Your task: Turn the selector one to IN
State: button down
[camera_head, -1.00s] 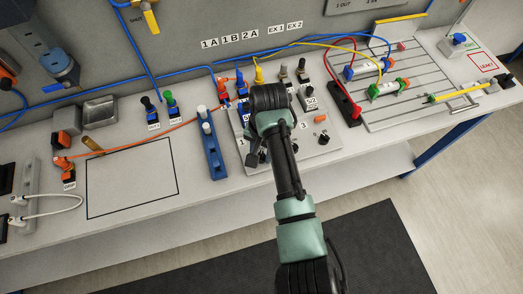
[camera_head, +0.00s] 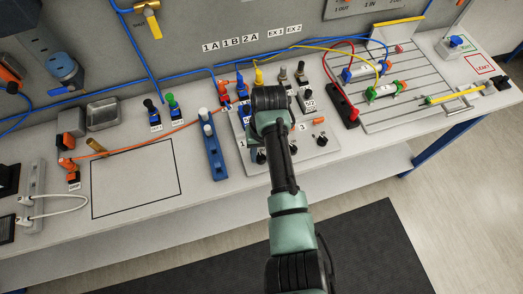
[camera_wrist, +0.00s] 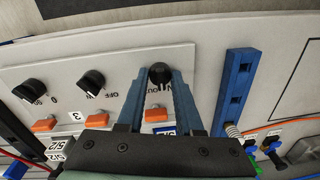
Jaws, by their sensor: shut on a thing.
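Selector one is a black knob (camera_wrist: 160,74) on the pale grey panel (camera_wrist: 125,64). It sits between the blue fingers of my gripper (camera_wrist: 159,80) in the wrist view, and the fingers are shut on it. The lettering beside the knob is partly covered by the fingers, so its exact setting is hard to read. In the head view the knob (camera_head: 261,156) shows at the panel's left front, next to the mark 1, with my gripper (camera_head: 255,150) coming down on it. My arm hides part of the panel there.
Two similar black knobs (camera_wrist: 92,82) (camera_wrist: 29,91) stand along the panel, with orange indicators beside them. A blue block (camera_head: 213,150) stands close left of the panel. Hoses and plugs crowd behind it. An outlined bare area (camera_head: 135,180) lies further left.

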jog(key=n+p, duration=0.1)
jog(key=n, duration=0.4)
jog(key=shift+w+n, duration=0.15)
jog(key=shift+n, duration=0.15)
dwell(0.4)
jog(key=c, duration=0.6)
grip_release()
jog(key=shift+o, duration=0.2)
notch_tip(320, 180, up, 13)
jog(key=shift+w+d, duration=0.2)
jog(key=shift+d, duration=0.1)
